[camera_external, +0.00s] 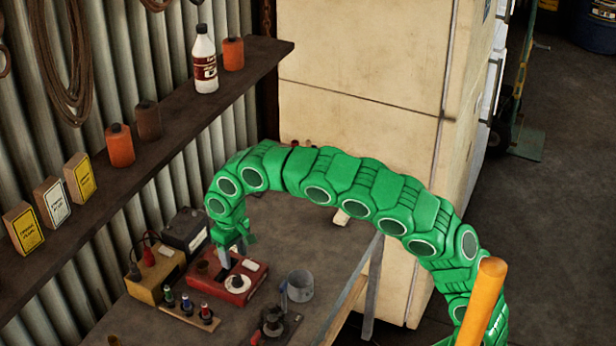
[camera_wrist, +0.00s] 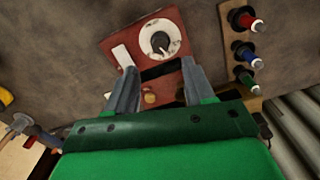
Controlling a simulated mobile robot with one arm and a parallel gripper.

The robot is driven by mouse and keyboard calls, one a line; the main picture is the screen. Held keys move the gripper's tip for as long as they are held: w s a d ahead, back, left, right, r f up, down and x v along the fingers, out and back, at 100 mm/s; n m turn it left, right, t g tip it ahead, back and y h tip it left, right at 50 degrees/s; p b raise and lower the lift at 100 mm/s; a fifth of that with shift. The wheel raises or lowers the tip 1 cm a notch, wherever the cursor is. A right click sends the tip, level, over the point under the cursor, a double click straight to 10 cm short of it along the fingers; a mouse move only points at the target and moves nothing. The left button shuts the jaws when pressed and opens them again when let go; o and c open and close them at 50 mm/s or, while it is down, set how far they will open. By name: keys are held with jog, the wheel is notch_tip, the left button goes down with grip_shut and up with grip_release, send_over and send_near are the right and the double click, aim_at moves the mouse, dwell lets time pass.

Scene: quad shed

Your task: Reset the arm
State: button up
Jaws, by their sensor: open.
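My green arm arches over the workbench (camera_external: 300,240) in the external view. My gripper (camera_external: 226,260) points down at a red box (camera_external: 228,286) with a white dial, on the bench. In the wrist view, my gripper (camera_wrist: 160,78) is open, its two grey fingers spread over the near part of the red box (camera_wrist: 142,44). Nothing shows between the fingertips except the box's top with a dark slot. I cannot tell whether the fingers touch the box.
A yellow box (camera_external: 155,276) and a dark battery-like block (camera_external: 186,232) stand left of the red box. A rack with coloured plugs (camera_external: 188,308), a metal mug (camera_external: 299,286) and a dark device (camera_external: 272,322) are close by. A shelf (camera_external: 160,140) with bottles runs above.

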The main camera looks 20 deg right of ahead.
dwell(0.3)
jog(key=s+d+r+m, duration=0.1)
jog(key=d+r, duration=0.2)
jog(key=d, duration=0.6)
jog(key=s+d+r, duration=0.1)
jog(key=d+r, duration=0.2)
jog(key=d, duration=0.6)
jog(key=s+d+r+m, duration=0.1)
jog(key=d+r, duration=0.2)
jog(key=d, duration=0.7)
jog(key=s+d+f+m+g, duration=0.1)
jog(key=s+d+f+m, duration=0.1)
jog(key=s+d, duration=0.9)
jog(key=s+d+f+m, duration=0.2)
jog(key=s+d+f, duration=0.1)
jog(key=s+d, duration=0.8)
jog(key=shift+s+d+f+g, duration=0.2)
jog(key=shift+s+d+g, duration=0.2)
jog(key=shift+s, duration=0.45)
jog(key=shift+c, duration=0.2)
